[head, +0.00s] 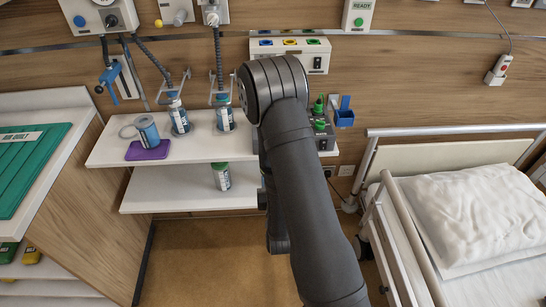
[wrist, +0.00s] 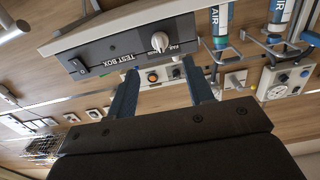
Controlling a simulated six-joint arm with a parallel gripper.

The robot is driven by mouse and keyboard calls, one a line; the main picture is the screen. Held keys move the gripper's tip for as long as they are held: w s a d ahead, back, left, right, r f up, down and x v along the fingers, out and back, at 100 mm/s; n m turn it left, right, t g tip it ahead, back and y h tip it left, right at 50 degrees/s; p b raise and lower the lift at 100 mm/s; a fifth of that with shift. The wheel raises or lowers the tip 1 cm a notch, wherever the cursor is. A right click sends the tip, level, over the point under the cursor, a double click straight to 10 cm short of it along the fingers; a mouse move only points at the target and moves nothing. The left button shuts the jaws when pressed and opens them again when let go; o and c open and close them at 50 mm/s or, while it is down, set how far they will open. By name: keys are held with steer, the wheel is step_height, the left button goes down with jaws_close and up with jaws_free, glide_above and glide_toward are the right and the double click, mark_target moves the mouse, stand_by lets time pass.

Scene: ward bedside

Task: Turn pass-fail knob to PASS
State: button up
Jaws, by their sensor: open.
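In the wrist view, a dark panel marked TEST BOX (wrist: 122,52) runs across the top. It carries a pale round knob (wrist: 160,41) with small lettering beside it, too small to read surely; I cannot tell which mark the knob points to. My gripper (wrist: 159,68) is open and empty, with its two blue-grey fingers spread. The fingertips show just below the knob in the picture, one to each side, apart from it. In the head view my arm covers the gripper and most of the test box area; the knob is hidden there.
A black rocker switch (wrist: 81,67) sits on the same panel. In the head view, a white shelf (head: 105,150) holds bottles and a blue cup (head: 148,131) on a purple mat (head: 147,152). A bed with a pillow (head: 475,215) stands at the right.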

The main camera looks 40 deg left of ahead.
steer(key=x, duration=0.8)
steer(key=shift+w+a, duration=0.15)
steer(key=shift+w, duration=0.1)
steer(key=c, duration=1)
